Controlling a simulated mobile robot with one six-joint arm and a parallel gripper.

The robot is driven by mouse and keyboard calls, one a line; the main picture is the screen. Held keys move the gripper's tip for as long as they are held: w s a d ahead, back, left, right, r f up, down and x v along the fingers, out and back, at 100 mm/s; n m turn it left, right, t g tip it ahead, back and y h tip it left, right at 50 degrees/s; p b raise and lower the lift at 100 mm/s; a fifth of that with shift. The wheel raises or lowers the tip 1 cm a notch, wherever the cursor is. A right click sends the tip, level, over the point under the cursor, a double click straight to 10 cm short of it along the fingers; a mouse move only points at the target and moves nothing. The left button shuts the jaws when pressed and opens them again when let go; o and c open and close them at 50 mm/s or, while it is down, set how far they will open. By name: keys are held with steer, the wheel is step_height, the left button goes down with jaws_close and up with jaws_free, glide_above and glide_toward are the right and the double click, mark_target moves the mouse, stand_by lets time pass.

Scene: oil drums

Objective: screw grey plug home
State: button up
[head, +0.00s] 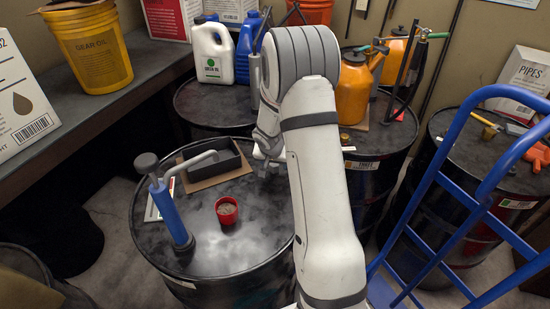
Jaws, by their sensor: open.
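The near black drum (190,262) stands upright in the middle left. A red cup (227,211) with a brownish content sits on its lid. I cannot make out a grey plug on this lid; the far right part of the lid is behind my arm. My gripper (266,163) is over the far right part of the lid, partly hidden by my own arm. Its jaws are open, and I see nothing held between them. I cannot tell what lies under the fingers.
A blue hand pump (171,212) stands upright on the lid's left side. A black tray (228,156) on cardboard lies behind the cup. A rear drum (190,126) carries jugs. A blue hand truck (440,185) stands at right. The lid's front is clear.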

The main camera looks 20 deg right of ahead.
steer(key=shift+w+d+f, duration=0.15)
steer(key=shift+f, duration=0.25)
steer(key=shift+c, duration=0.3)
steer(key=c, duration=1)
steer(key=m+b, duration=0.1)
steer(key=b, duration=0.2)
steer(key=shift+w+f+b, duration=0.1)
steer(key=shift+f+b, duration=0.25)
steer(key=m+g+h+b, duration=0.1)
steer(key=m+b, duration=0.1)
steer(key=b, duration=0.3)
steer(key=shift+m+b, duration=0.3)
steer(key=shift+m, duration=0.1)
steer(key=shift+m+g+h+b, duration=0.3)
steer(key=shift+m+b, duration=0.5)
steer(key=shift+b, duration=0.45)
steer(key=shift+r+m, duration=0.35)
steer(key=shift+m, duration=0.15)
